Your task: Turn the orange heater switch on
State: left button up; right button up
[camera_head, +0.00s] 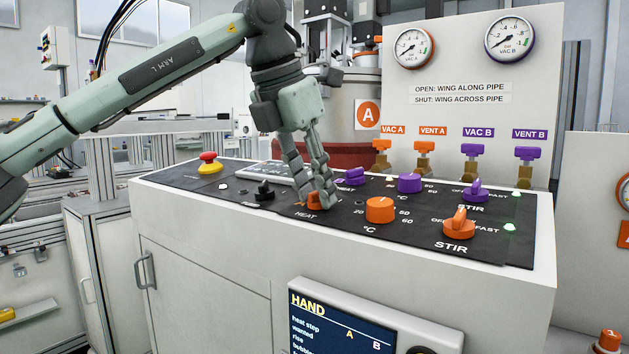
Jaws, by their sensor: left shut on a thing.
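The orange heater switch (314,204) sits on the black control panel above the label HEAT. It is partly hidden by my left gripper (318,190), which comes down from above with its fingers pointing at the panel. The left gripper is shut on the switch. The switch's exact angle is hard to tell behind the fingers. My right gripper is not in view.
An orange temperature knob (380,210) stands right of the switch, with an orange stir knob (459,223) further right. Purple knobs (410,183) stand behind. A black knob (264,190) and a red emergency button (209,163) are to the left.

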pick_arm(q)
jog(key=shift+w+m+g+h, duration=0.1)
jog(key=shift+m+g+h, duration=0.25)
jog(key=shift+m, duration=1.55)
jog(key=o, duration=1.2)
jog(key=shift+a, duration=0.1)
jog(key=shift+c, duration=0.2)
jog(key=v, duration=1.2)
